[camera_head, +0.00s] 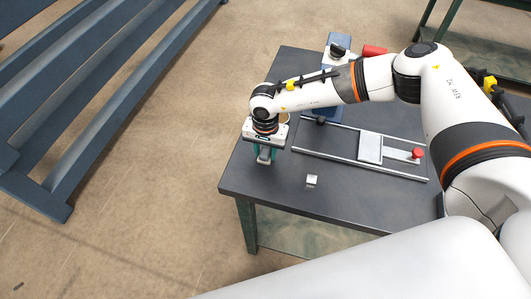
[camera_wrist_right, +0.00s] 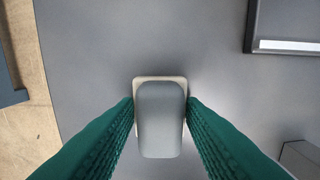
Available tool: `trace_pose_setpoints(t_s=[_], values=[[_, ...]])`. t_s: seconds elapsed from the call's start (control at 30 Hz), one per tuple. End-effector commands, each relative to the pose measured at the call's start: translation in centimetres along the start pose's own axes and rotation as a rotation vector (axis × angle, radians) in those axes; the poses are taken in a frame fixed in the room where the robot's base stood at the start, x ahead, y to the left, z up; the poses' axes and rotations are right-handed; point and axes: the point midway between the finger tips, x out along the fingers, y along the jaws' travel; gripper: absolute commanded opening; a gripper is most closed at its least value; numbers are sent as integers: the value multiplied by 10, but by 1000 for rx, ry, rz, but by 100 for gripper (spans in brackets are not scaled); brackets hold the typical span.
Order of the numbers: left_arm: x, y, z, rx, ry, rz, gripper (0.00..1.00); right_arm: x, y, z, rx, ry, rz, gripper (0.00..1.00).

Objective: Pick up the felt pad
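In the right wrist view, a grey piece with rounded corners (camera_wrist_right: 160,120) lies in front of a beige edge (camera_wrist_right: 160,77); this appears to be the felt pad, though I cannot tell which part is felt. The green fingers of my right gripper (camera_wrist_right: 160,103) stand on either side of it, tips close against the beige edges. Whether they touch or press on it cannot be told. In the head view my right gripper (camera_head: 265,154) points down at the table's left end, with a grey piece between its fingers. My left gripper is not in view.
The dark table (camera_head: 270,190) has free room in front. A small silver block (camera_head: 311,180) lies right of the gripper. A rail frame with a light plate (camera_head: 370,148) and red knob (camera_head: 417,153) lies further right. A blue device (camera_head: 337,60) and red part (camera_head: 374,50) stand behind.

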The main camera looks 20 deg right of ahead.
Motion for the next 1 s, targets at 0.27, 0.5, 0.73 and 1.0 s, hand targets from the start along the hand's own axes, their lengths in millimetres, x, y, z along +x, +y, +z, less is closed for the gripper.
trace_pose_setpoints(t_s=[0.27,0.5,0.73,1.0], values=[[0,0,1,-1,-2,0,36,-1,0,0,0,0,1,14],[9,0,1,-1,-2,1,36,-25,0,1,0,-3,4,14],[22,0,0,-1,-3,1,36,-71,0,1,2,-3,4,14],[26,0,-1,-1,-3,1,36,-99,0,0,1,-2,0,14]])
